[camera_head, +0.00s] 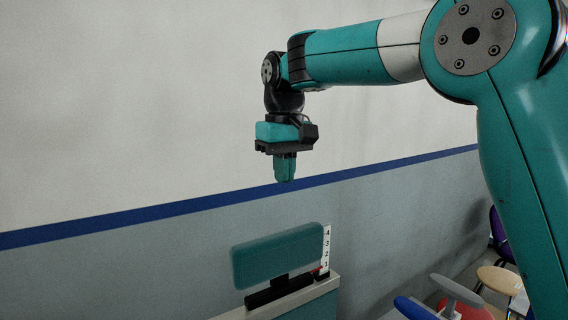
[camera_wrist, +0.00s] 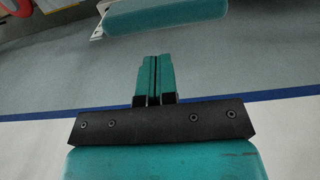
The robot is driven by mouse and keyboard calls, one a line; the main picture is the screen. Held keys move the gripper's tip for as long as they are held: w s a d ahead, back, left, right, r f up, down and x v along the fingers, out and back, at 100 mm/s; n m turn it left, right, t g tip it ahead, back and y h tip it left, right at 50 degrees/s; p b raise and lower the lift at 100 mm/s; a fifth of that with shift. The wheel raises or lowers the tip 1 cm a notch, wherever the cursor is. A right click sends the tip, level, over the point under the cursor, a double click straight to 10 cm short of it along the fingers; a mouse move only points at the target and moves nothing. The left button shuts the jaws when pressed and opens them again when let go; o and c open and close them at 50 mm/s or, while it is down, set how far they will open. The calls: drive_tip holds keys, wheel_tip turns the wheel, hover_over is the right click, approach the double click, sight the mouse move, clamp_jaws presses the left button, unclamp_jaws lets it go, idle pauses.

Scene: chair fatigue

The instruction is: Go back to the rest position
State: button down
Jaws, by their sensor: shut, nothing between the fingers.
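My gripper (camera_head: 285,181) hangs pointing down in the head view, in front of the wall and above a teal padded panel (camera_head: 278,256). Its teal fingers are together with nothing between them. The fingers also show shut in the wrist view (camera_wrist: 153,58). The teal panel sits on a black mount on a light-topped stand (camera_head: 328,287), clear of the fingers. In the wrist view the teal panel (camera_wrist: 165,15) is at the top edge, partly cut off.
A white numbered scale (camera_head: 326,248) stands at the panel's right end. Several chairs, one with a blue seat (camera_head: 415,308) and one with a tan seat (camera_head: 500,279), are at the lower right. A wall with a blue stripe (camera_head: 130,221) runs behind. Space around my gripper looks clear.

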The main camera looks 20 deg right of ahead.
drive_tip(key=s+a+f+n+y+b, duration=0.2)
drive_tip(key=s+f+b, duration=0.2)
drive_tip(key=s+f, duration=0.6)
drive_tip(key=s+a+f+n+y+b, duration=0.2)
drive_tip(key=s+f+b, duration=0.2)
drive_tip(key=s+f, duration=0.7)
drive_tip(key=s, duration=0.7)
drive_tip(key=shift+s+a+n+b, duration=0.15)
drive_tip(key=shift+a+n+b, duration=0.15)
drive_tip(key=shift+a+n, duration=0.1)
idle(0.6)
